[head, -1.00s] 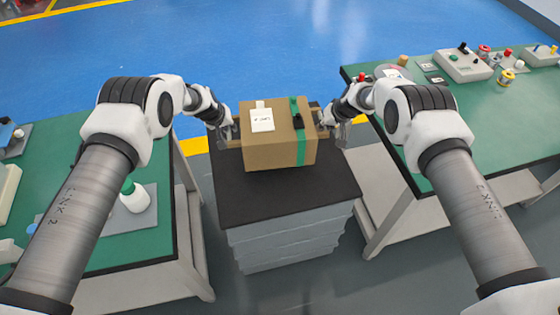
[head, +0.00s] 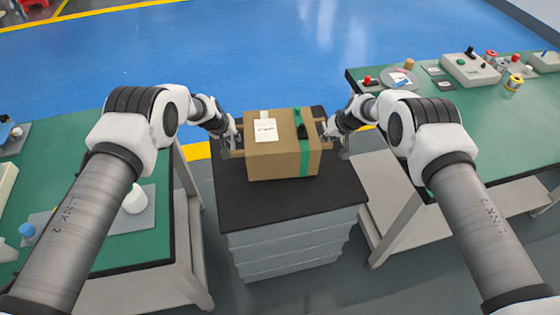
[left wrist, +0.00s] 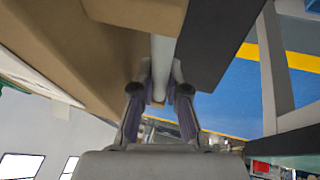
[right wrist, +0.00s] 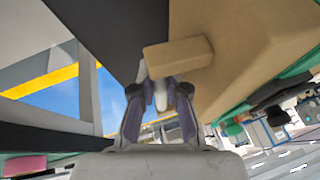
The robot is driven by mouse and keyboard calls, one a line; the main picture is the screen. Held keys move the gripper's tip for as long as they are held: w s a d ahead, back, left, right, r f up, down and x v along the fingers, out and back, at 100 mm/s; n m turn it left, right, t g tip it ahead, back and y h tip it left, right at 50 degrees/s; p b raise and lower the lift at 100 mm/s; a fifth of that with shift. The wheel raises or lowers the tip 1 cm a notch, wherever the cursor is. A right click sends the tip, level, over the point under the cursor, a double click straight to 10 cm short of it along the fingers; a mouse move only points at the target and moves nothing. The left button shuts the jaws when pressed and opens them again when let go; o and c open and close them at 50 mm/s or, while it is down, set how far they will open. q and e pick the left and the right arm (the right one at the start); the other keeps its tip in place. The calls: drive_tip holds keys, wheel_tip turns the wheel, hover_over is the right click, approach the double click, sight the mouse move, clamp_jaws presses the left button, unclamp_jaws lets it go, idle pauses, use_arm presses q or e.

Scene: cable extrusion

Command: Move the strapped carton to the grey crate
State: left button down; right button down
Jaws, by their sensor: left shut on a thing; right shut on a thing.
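My left gripper (head: 234,143) is shut on the carton's left handle bar, and my right gripper (head: 331,138) is shut on the right one. In the left wrist view, the fingers (left wrist: 159,85) close at a bar beside the carton (left wrist: 70,50). The right wrist view shows the fingers (right wrist: 160,88) below a handle block (right wrist: 178,54).
A green-topped table (head: 115,255) with a white bottle (head: 135,200) stands close on the left. Another green table (head: 480,125) on the right holds a control box (head: 470,70) and several small parts. Open blue floor (head: 250,50) lies behind.

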use_arm(q)
drive_tip(key=shift+f+b, duration=0.35)
drive_tip(key=shift+f, duration=0.2)
use_arm(e)
drive_tip(key=shift+f, duration=0.6)
use_arm(q)
drive_tip(key=c, duration=1.2)
unclamp_jaws()
drive_tip(key=shift+r, duration=0.15)
use_arm(e)
drive_tip(key=c, duration=1.2)
unclamp_jaws()
drive_tip(key=shift+r, duration=0.2)
use_arm(q)
drive_tip(key=shift+s, duration=0.1)
use_arm(e)
drive_tip(key=shift+s, duration=0.1)
use_arm(q)
drive_tip(key=shift+r, duration=0.1)
drive_tip(key=v, duration=1.2)
use_arm(e)
drive_tip(key=v, duration=1.2)
